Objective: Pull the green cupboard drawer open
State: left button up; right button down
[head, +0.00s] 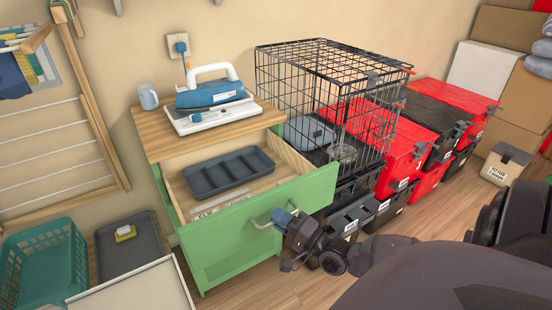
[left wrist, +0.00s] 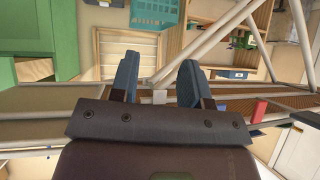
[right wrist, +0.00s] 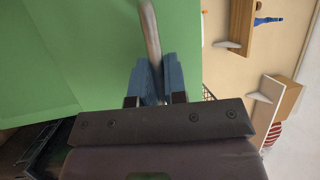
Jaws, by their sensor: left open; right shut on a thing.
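The green cupboard (head: 229,246) has a wooden top, and its green-fronted drawer (head: 238,225) stands pulled out with its inside showing. A dark grey divided tray (head: 228,174) lies in the drawer. My right gripper (head: 287,217) is shut on the drawer's metal bar handle (head: 262,222). In the right wrist view, the handle (right wrist: 150,35) runs between the blue fingertips (right wrist: 159,75) against the green front. My left gripper (left wrist: 158,75) is open and empty in the left wrist view. It is not in the head view.
An iron (head: 213,93) on a white base and a grey mug (head: 148,97) stand on the cupboard top. A wire crate (head: 330,100) and stacked red and black totes (head: 405,150) stand to the right. A teal basket (head: 45,262) and a drying rack (head: 60,150) are at the left.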

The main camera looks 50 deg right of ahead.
pick_arm(q)
jog(key=shift+w+a+r, duration=0.1)
jog(key=shift+w+r, duration=0.05)
jog(key=shift+w, duration=0.05)
pick_arm(e)
jog(key=shift+s+a, duration=0.1)
jog(key=shift+s, duration=0.05)
jog(key=c, duration=1.2)
grip_release()
pick_arm(q)
jog(key=shift+r, duration=0.1)
pick_arm(e)
jog(key=v, duration=1)
jog(key=shift+s, duration=0.4)
